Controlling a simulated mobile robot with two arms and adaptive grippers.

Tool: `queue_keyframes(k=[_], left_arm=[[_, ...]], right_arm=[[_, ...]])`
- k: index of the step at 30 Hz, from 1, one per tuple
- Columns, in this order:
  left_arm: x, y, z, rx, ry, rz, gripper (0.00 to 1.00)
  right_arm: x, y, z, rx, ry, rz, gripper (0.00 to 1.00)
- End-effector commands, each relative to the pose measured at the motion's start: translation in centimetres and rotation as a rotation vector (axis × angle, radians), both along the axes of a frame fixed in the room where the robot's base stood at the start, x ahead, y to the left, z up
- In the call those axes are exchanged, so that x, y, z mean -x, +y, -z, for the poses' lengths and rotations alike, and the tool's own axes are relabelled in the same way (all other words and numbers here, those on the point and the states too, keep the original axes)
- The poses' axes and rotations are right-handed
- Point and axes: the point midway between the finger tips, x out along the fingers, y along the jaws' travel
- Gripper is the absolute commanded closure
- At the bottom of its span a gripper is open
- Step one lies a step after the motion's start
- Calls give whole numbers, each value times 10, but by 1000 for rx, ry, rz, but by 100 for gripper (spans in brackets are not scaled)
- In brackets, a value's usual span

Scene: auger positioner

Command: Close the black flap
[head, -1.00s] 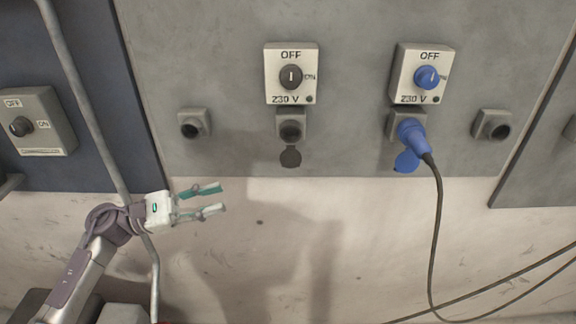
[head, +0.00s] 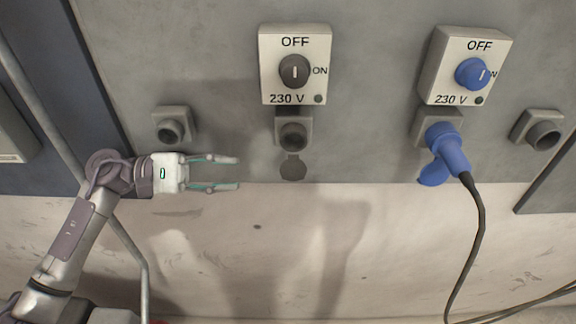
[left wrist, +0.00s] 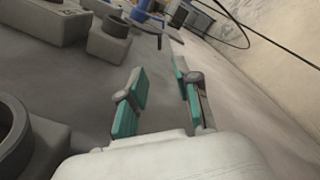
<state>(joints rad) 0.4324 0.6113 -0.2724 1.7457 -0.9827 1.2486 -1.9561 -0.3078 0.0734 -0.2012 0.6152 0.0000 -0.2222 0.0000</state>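The black flap (head: 293,167) hangs open below the round opening of the middle-left socket (head: 293,133), under the black-knob switch box, in the head view. My left gripper (head: 238,173) is left of the flap at about its height in the picture, fingers pointing right. The fingers are apart with nothing between them, and a gap separates the fingertips from the flap. The left wrist view also shows the open, empty gripper (left wrist: 160,85); the flap is hard to make out there. My right gripper is not in view.
A black-knob switch box (head: 295,65) is above the socket. To the right are a blue-knob switch box (head: 468,65) and a blue plug (head: 448,150) with a hanging cable. A grey socket (head: 174,126) sits just above my left gripper. The pale wall below is clear.

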Motion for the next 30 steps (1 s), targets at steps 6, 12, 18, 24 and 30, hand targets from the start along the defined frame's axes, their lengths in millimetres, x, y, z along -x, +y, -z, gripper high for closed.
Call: queue_keyframes(k=[6, 12, 18, 24, 30], left_arm=[[1, -49, -5, 3, 0, 4, 68], [0, -87, -5, 3, 0, 2, 68], [0, -108, -2, 2, 1, 1, 68], [0, -113, 0, 0, 0, 0, 68], [0, -113, 0, 0, 0, 0, 73]], right_arm=[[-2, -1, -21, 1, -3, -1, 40], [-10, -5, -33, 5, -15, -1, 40], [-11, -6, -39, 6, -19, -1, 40], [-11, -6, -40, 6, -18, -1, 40], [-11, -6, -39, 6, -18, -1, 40]])
